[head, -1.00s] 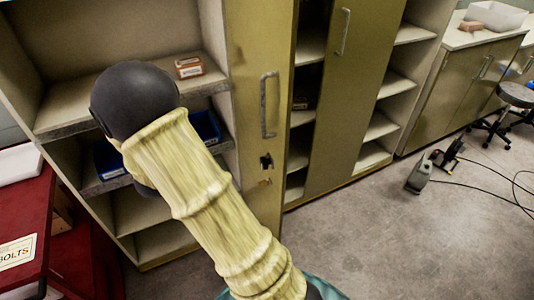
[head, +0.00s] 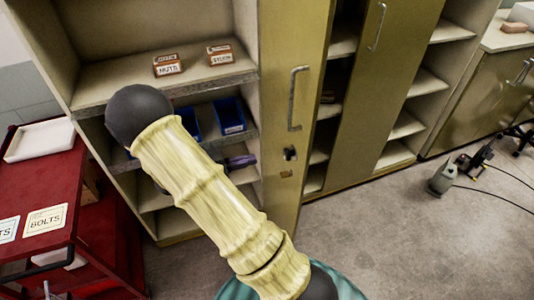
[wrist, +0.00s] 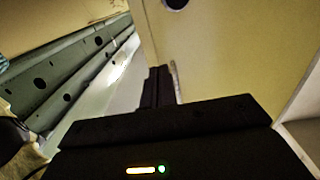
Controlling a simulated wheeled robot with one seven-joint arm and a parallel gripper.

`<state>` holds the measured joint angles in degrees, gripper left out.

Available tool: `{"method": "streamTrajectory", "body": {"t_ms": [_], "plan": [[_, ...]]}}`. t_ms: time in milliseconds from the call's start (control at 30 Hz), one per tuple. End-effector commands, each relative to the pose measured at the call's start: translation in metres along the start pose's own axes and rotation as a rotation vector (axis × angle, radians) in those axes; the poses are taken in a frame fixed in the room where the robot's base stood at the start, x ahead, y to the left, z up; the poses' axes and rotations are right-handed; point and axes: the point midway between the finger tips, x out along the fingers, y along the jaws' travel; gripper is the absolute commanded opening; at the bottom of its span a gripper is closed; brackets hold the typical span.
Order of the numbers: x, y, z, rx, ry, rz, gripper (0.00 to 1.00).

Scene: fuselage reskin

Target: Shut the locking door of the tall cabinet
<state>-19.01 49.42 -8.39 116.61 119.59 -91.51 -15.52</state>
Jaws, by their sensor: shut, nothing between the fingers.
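The tall cabinet (head: 165,92) stands open in the head view, its shelves exposed. The olive locking door (head: 308,60) is at the right of the open shelves, with a long handle (head: 295,98) and a dark lock (head: 290,153) below it. My arm crosses in front of the shelves and hides part of them; my gripper cannot be made out in the head view. In the wrist view my gripper (wrist: 158,72) is shut and empty. Its dark fingers are close beside a pale panel (wrist: 225,60) with a dark round spot; whether they touch it is unclear.
Small labelled boxes (head: 167,65) and blue bins (head: 229,114) sit on the shelves. A red cart (head: 40,185) with BOLTS labels stands at the left. Other cabinets (head: 375,100) line the right. Grey floor (head: 400,240) is open at the right, with a small machine and cables (head: 445,177).

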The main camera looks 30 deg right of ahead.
Motion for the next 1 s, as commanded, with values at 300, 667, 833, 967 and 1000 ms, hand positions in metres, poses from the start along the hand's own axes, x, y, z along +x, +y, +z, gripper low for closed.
{"method": "streamTrajectory", "body": {"t_ms": [300, 667, 833, 967, 1000], "plan": [[0.051, 0.001, -0.004, -0.003, 0.002, 0.005, 0.00], [0.113, 0.001, -0.004, -0.003, 0.001, 0.004, 0.00], [0.130, 0.001, -0.002, -0.002, -0.001, 0.002, 0.00], [0.134, 0.000, 0.000, -0.001, -0.001, 0.001, 0.00], [0.134, 0.000, 0.000, -0.001, -0.001, 0.001, 0.00]]}}
